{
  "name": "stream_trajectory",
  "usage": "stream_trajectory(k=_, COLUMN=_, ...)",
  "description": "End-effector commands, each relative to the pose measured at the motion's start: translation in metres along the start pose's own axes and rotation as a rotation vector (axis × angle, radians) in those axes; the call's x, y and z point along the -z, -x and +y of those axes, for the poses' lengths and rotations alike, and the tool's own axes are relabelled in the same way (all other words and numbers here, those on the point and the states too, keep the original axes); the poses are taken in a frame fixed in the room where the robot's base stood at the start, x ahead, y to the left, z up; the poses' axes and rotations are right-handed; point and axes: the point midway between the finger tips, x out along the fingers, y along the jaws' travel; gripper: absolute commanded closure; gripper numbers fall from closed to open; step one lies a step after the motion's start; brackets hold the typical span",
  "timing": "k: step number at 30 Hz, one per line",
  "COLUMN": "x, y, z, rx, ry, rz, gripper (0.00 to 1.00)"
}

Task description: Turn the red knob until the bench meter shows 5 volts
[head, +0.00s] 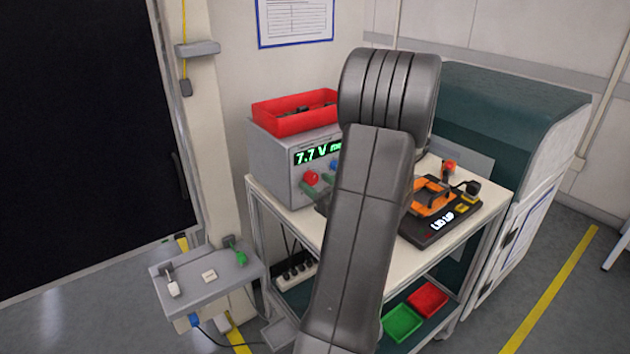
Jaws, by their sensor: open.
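The bench meter (272,166) is a grey box on the trolley's white top, left of my arm. Its green display (311,155) reads 7.7 V, and my arm cuts off the text after it. The red knob (311,178) is on the meter's front face, below the display. It is in plain sight with nothing seen touching it. My arm rises through the middle of the view and covers the right part of the meter's front. My gripper is not seen.
A red bin (294,121) sits on the meter. A black device (437,228) marked "LID UP" with orange parts stands right of my arm. The white trolley top (478,187) has little bare room. A grey side shelf (207,290) juts out at lower left.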

Motion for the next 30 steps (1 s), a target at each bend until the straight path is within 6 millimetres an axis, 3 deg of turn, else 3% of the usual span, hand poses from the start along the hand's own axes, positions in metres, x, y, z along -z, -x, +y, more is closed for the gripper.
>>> stream_trajectory(k=4, x=-0.0003, y=-0.0113, z=0.0004, rx=-0.001, ry=0.000, rz=0.000, gripper=0.44)
stream_trajectory(k=13, x=0.0000, y=-0.0135, z=0.0001, rx=0.000, ry=0.000, rz=0.000, gripper=0.44)
stream_trajectory(k=20, x=0.0000, y=-0.0133, z=0.0001, rx=0.000, ry=0.000, rz=0.000, gripper=0.88)
stream_trajectory(k=30, x=0.0027, y=-0.0132, z=0.0000, rx=0.001, ry=0.046, rz=-0.001, gripper=0.89)
